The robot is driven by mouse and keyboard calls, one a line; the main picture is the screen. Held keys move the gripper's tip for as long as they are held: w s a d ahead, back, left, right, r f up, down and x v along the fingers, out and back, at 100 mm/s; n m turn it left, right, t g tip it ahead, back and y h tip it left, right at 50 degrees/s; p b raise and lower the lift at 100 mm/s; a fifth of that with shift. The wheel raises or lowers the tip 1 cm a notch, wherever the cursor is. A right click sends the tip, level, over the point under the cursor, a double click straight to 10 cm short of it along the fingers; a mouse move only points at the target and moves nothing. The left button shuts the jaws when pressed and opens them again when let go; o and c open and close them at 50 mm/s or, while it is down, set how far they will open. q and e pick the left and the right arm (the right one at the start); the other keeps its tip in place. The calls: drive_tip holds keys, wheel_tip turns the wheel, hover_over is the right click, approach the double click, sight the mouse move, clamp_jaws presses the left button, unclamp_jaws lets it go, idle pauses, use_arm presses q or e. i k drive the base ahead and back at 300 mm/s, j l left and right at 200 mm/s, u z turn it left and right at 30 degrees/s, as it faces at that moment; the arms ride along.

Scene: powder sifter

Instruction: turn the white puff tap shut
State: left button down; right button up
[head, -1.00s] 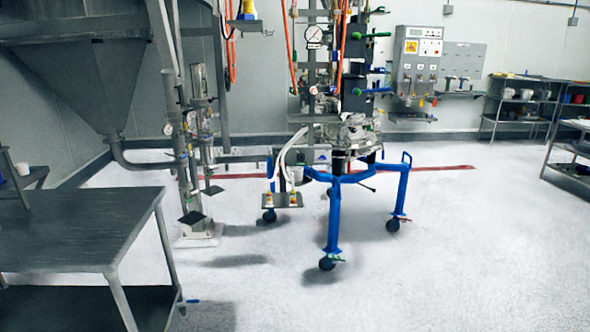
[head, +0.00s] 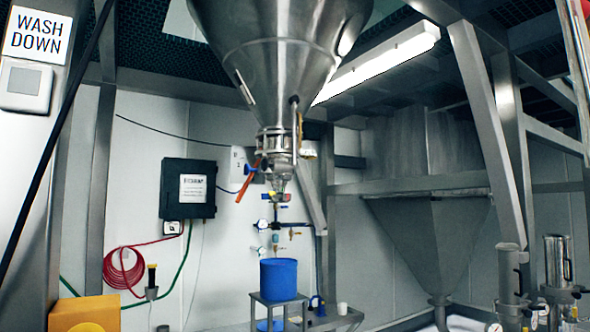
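I cannot pick out a white puff tap for certain in the head view. Small taps and fittings (head: 277,223) with blue and other coloured parts sit on the back wall below the steel hopper (head: 280,60). They are too small to tell which one is white or how its handle stands. Neither of my grippers is in view.
A blue bucket (head: 279,279) stands on a small metal stand (head: 282,303) below the hopper. A black box (head: 188,188) and a coiled red hose (head: 124,268) are on the back wall. Steel posts (head: 480,130) and a second hopper (head: 420,225) stand right; a yellow box (head: 84,313) is lower left.

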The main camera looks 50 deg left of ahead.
sight(301, 152)
drive_tip(key=i+j+u, duration=0.1)
drive_tip(key=i+u, duration=0.2)
drive_tip(key=u, duration=0.2)
drive_tip(key=i+u, duration=0.3)
drive_tip(key=u, duration=0.2)
drive_tip(key=i+l+u, duration=0.1)
drive_tip(key=i+u, duration=0.15)
drive_tip(key=u, duration=0.25)
drive_tip(key=i+u, duration=0.1)
drive_tip(key=u, duration=0.5)
